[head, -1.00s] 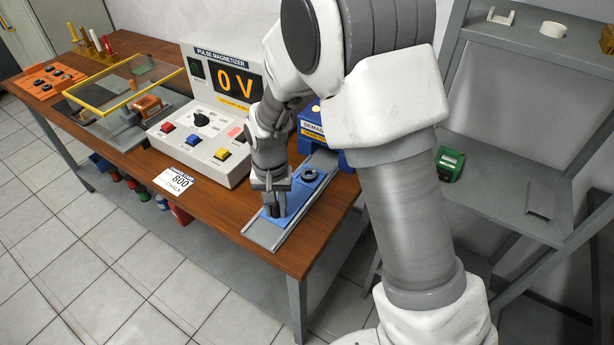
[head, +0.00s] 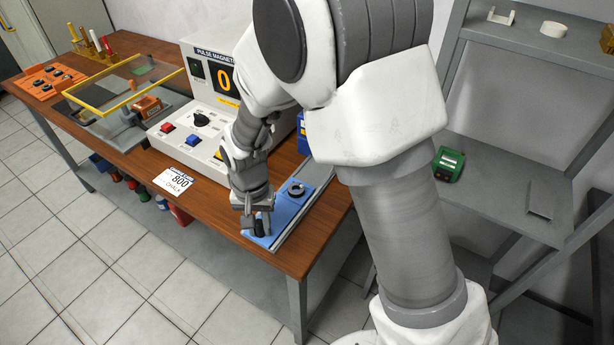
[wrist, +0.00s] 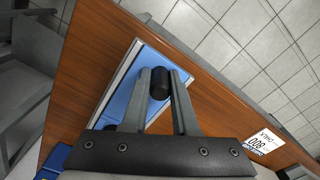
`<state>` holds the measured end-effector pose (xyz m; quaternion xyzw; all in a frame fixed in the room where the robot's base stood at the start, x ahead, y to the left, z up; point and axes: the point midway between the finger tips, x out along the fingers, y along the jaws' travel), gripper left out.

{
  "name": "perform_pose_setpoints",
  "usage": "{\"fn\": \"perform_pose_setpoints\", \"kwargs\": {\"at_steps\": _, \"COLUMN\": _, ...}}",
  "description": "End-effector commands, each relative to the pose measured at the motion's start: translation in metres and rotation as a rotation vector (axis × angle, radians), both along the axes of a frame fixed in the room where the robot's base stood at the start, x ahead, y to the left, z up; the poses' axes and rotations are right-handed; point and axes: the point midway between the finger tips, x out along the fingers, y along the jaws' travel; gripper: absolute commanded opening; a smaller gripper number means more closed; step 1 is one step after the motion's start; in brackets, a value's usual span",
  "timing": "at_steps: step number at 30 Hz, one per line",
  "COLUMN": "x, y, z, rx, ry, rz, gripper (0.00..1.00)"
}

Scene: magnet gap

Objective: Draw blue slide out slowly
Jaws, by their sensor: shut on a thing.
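The blue slide (head: 289,209) lies on a grey rail (head: 318,193) at the front right of the wooden bench. A dark ring-shaped part (head: 296,189) sits on the slide. My gripper (head: 258,228) reaches down to the slide's near end. The wrist view shows the flat blue slide (wrist: 122,98) and a black knob (wrist: 160,84) standing on it. In that view my gripper (wrist: 162,76) is shut on the black knob, with one finger on either side. My arm hides part of the bench and the blue demagnetizer.
The pulse magnetizer (head: 195,130) stands behind, its display partly hidden by my arm. A white card marked 800 (head: 178,181) lies on the bench left of my gripper. The bench front edge (head: 220,243) is close. Grey shelves (head: 500,200) stand at right.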

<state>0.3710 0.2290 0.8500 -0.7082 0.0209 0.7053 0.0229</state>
Motion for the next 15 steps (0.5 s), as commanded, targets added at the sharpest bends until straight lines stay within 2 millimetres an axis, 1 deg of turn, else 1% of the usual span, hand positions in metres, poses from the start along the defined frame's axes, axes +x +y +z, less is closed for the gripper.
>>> {"fn": "perform_pose_setpoints", "kwargs": {"at_steps": 1, "x": -0.004, "y": -0.0024, "z": -0.0063, "rx": -0.007, "ry": 0.011, "rz": -0.001, "gripper": 0.0}}
{"fn": "perform_pose_setpoints", "kwargs": {"at_steps": 2, "x": -0.004, "y": -0.0024, "z": -0.0063, "rx": -0.007, "ry": 0.011, "rz": -0.001, "gripper": 0.33}}
{"fn": "perform_pose_setpoints", "kwargs": {"at_steps": 3, "x": -0.0039, "y": -0.0025, "z": -0.0063, "rx": -0.007, "ry": 0.012, "rz": -0.001, "gripper": 0.4}}
{"fn": "perform_pose_setpoints", "kwargs": {"at_steps": 5, "x": -0.0039, "y": -0.0025, "z": -0.0063, "rx": -0.007, "ry": 0.012, "rz": -0.001, "gripper": 0.5}}
{"fn": "perform_pose_setpoints", "kwargs": {"at_steps": 15, "x": -0.0039, "y": -0.0033, "z": -0.0061, "rx": -0.009, "ry": 0.013, "rz": 0.0, "gripper": 0.5}}
